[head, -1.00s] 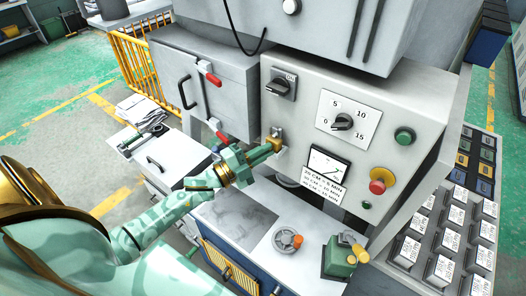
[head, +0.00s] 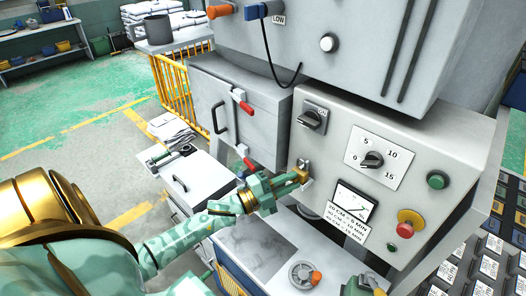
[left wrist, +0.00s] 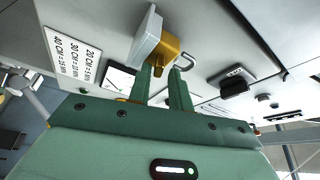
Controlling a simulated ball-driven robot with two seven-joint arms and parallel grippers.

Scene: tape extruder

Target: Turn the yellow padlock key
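The yellow padlock (head: 303,166) hangs on a small hasp on the light grey machine front, left of the gauge. My left gripper (head: 288,182) is at it, with its green fingertips pointing at the padlock's near side. In the left wrist view, the padlock (left wrist: 172,50) has a gold body, a grey block beside it and a metal shackle. The two fingers (left wrist: 160,74) are a short gap apart, with a gold part between or just beyond their tips. I cannot make out the key or whether the fingers press on it.
The panel carries a black switch (head: 312,117), a dial (head: 372,160), a green button (head: 437,180) and a red stop knob (head: 409,222). A grey cabinet door (head: 238,110) with red latches is at left. A worktop (head: 256,246) lies below.

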